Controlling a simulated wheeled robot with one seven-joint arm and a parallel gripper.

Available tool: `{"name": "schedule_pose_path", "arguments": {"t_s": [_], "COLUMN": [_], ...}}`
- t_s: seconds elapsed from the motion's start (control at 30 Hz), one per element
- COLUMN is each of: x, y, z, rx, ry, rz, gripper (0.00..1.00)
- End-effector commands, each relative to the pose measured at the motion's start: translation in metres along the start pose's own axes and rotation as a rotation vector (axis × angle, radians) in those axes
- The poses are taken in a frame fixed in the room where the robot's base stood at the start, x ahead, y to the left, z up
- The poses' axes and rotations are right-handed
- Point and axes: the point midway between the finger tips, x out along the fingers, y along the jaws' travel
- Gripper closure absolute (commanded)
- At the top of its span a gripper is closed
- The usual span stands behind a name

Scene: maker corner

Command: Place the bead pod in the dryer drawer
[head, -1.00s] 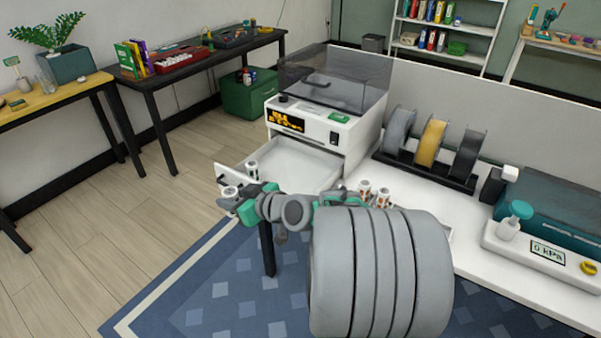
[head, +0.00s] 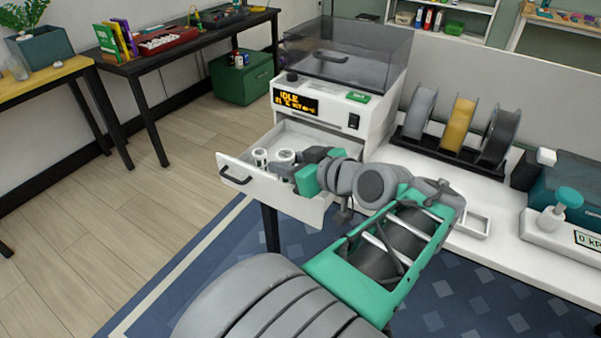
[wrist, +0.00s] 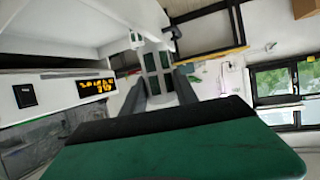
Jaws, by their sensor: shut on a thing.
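The white dryer (head: 385,118) has its drawer (head: 268,188) pulled open. My gripper (head: 288,164) is over the drawer and shut on a bead pod (head: 286,155), a small white cylinder with dark markings. The held pod looks upright; I cannot tell whether it touches the drawer floor. In the wrist view the held pod (wrist: 154,72) shows between the two grey fingers, white with dark green panels.
The dryer's display (head: 297,102) reads IDLE. A spool rack (head: 450,160) stands right of the dryer. A pale tray (head: 478,224) lies on the bench, partly hidden by my arm.

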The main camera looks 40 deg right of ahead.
Motion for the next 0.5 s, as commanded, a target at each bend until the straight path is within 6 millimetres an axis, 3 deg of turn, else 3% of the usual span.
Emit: {"name": "schedule_pose_path", "arguments": {"t_s": [0.33, 0.5], "x": [0.051, 0.079], "y": [0.074, 0.102], "z": [0.021, 0.051], "rx": [0.004, 0.006], "ry": [-0.001, -0.001], "rz": [-0.004, -0.003], "gripper": [1.0, 1.0]}}
